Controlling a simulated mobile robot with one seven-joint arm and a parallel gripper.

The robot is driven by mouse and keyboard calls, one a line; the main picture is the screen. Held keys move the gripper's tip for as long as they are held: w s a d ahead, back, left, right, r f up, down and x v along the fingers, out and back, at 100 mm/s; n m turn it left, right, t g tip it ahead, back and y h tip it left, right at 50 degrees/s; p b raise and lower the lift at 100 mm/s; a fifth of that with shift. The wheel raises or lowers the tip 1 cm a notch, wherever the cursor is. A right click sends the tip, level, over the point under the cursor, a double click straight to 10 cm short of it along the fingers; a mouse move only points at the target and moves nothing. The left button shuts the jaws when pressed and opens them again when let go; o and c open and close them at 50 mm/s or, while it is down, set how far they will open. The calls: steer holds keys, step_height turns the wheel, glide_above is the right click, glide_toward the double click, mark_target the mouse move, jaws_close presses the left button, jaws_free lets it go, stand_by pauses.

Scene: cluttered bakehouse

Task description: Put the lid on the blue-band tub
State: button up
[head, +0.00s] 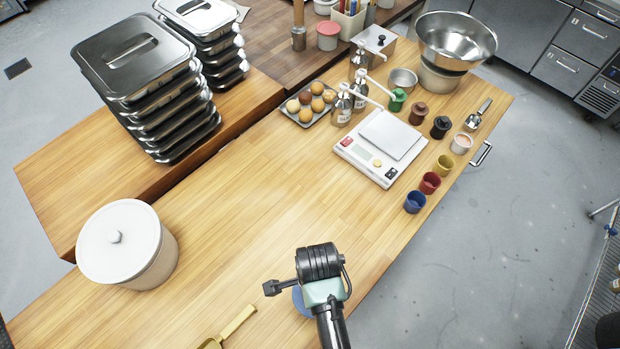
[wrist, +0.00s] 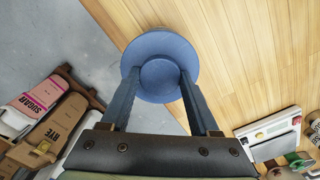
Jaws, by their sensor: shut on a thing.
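My gripper (head: 318,285) is over the near part of the wooden table in the head view and largely hides what it holds. In the wrist view my gripper (wrist: 160,82) is shut on a round blue lid (wrist: 160,42) with a raised round middle. A sliver of the lid (head: 300,302) shows beside my gripper in the head view. The blue tub (head: 415,203), which I take for the blue-band tub, stands uncovered near the table's right edge, right of and beyond my gripper. It is apart from the lid.
A red tub (head: 429,183) and a yellow tub (head: 444,165) stand just beyond the blue one. A white scale (head: 368,160) is left of them. A large lidded crock (head: 150,262) stands at left. The table between gripper and scale is clear.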

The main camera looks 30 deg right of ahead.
steer(key=shift+f+b, duration=2.25)
steer(key=shift+b, duration=0.05)
steer(key=shift+r+p, duration=0.1)
steer(key=shift+p, duration=0.8)
steer(key=shift+f+b, duration=0.65)
steer(key=shift+f, duration=0.4)
stand_by(0.4)
steer(key=o, duration=1.4)
steer(key=shift+o, duration=0.3)
steer(key=shift+r, duration=0.1)
